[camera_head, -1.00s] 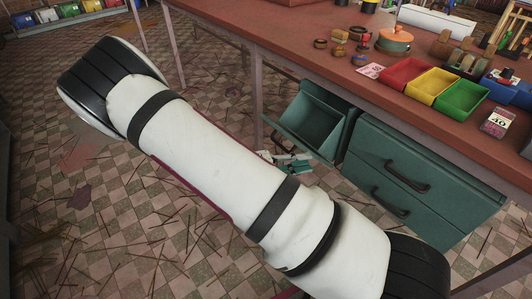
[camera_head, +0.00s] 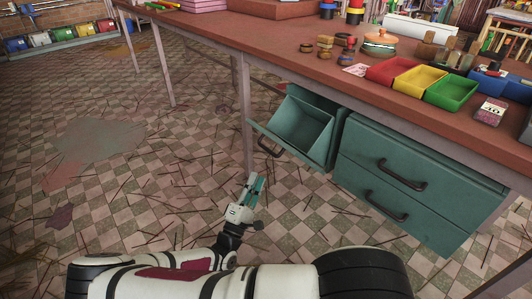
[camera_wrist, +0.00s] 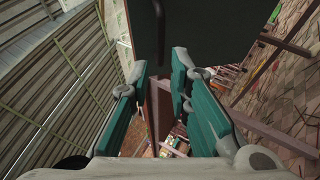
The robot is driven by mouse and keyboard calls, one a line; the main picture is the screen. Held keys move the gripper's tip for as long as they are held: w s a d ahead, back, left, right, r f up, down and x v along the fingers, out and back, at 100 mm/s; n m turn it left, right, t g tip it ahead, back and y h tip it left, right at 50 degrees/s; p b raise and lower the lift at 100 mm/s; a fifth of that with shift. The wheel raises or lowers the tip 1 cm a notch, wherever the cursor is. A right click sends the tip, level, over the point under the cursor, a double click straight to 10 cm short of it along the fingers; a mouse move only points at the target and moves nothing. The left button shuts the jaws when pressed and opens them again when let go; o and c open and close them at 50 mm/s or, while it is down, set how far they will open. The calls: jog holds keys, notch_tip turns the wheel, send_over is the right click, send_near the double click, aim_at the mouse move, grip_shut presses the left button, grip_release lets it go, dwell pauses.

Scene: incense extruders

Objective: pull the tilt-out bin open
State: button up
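The green tilt-out bin (camera_head: 303,124) hangs under the red workbench and is tilted outward, its hollow inside showing from above in the head view. Its dark handle (camera_head: 269,147) is on the front panel's lower left. My gripper (camera_head: 257,180) is below and slightly left of the handle, apart from it, with teal fingers pointing up. In the wrist view the two fingers (camera_wrist: 162,85) are spread with a gap and nothing between them. A dark panel (camera_wrist: 215,25), likely the bin front, fills the top there, beyond the fingertips.
Two green drawers (camera_head: 390,185) with dark handles stand right of the bin. The workbench (camera_head: 275,43) carries red, yellow and green trays and small pots. A table leg (camera_head: 246,115) stands just left of the bin. The checkered floor (camera_head: 130,190) to the left is mostly clear, with scattered sticks.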

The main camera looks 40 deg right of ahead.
aim_at(268, 149)
jog(key=b+x, duration=0.2)
jog(key=x, duration=0.9)
jog(key=shift+w+d, duration=0.1)
jog(key=shift+d, duration=0.2)
grip_shut()
